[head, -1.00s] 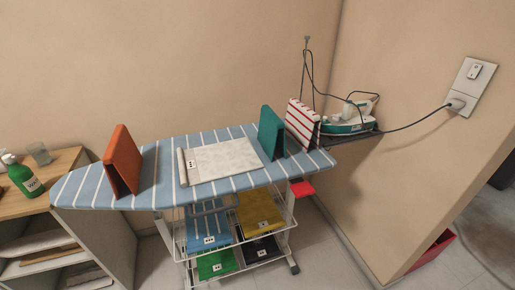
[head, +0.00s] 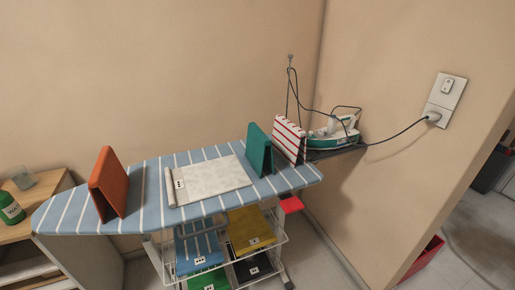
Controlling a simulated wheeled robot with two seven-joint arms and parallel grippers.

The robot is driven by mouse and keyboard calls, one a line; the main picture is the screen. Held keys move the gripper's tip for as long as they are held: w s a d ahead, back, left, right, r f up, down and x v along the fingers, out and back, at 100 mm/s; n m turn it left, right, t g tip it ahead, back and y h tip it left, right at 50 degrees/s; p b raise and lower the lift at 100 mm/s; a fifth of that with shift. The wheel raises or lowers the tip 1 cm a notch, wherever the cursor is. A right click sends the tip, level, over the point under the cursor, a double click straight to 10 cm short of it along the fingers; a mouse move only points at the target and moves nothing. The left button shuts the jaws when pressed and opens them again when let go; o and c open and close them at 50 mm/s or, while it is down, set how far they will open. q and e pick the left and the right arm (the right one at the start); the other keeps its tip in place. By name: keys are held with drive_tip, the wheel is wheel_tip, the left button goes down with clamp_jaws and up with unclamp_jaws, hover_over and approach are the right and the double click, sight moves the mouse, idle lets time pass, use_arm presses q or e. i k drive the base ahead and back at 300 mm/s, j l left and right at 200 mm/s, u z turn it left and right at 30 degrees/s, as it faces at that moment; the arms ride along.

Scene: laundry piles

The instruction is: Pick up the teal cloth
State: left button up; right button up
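The teal cloth (head: 259,150) stands like a folded tent on the blue-and-white striped ironing board (head: 150,206), right of the board's middle. A red-and-white striped cloth (head: 289,139) stands close to its right. A pale cloth or mat with a dotted tag (head: 212,180) lies flat to its left. An orange cloth (head: 115,184) stands folded near the board's left end. Neither of my grippers shows in the head view.
An iron (head: 334,132) rests on a dark stand at the board's right end, its cord running to a wall socket (head: 436,113). Wire shelves below hold a yellow cloth (head: 247,224) and other folded cloths. A wooden shelf with a green bottle (head: 11,208) stands at left.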

sight(259, 149)
drive_tip(key=i+l+u, duration=0.15)
drive_tip(key=u, duration=0.3)
drive_tip(key=l+u, duration=0.4)
drive_tip(key=i+l+u, duration=0.1)
drive_tip(key=l+u, duration=0.35)
drive_tip(key=j, duration=0.1)
